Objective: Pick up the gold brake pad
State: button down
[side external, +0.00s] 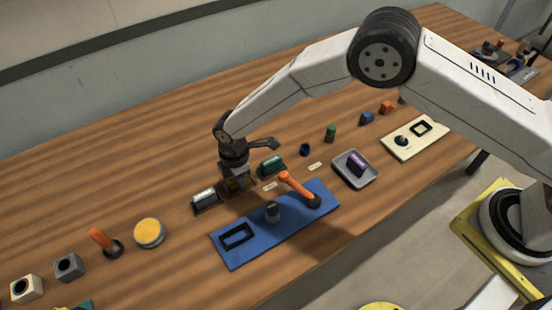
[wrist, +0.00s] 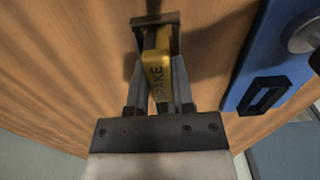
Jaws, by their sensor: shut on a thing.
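The gold brake pad (wrist: 157,66) is a narrow yellow block with dark lettering that reads BRAKE. It sits between the two fingers of my gripper (wrist: 158,60) in the wrist view, and the fingers are shut on it. In the side view my gripper (side external: 236,182) points down at the wooden table, behind the blue board. The pad there is mostly hidden by the fingers. A dark end piece shows at the pad's far end in the wrist view. I cannot tell whether the pad is clear of the table.
A silver roller (side external: 205,197) and a green roller (side external: 271,164) flank my gripper in dark holders. The blue board (side external: 285,231) carries a rectangular frame, a knob and an orange lever. A grey tray (side external: 341,160) holds a purple block. A yellow-topped disc (side external: 149,233) stands left.

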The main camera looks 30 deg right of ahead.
jog(key=shift+r, duration=0.15)
jog(key=shift+r, duration=0.85)
jog(key=s+d+r, duration=0.6)
jog(key=s+r, duration=0.5)
jog(key=s, duration=0.1)
jog(key=shift+s+d, duration=0.2)
jog(key=shift+d, duration=0.1)
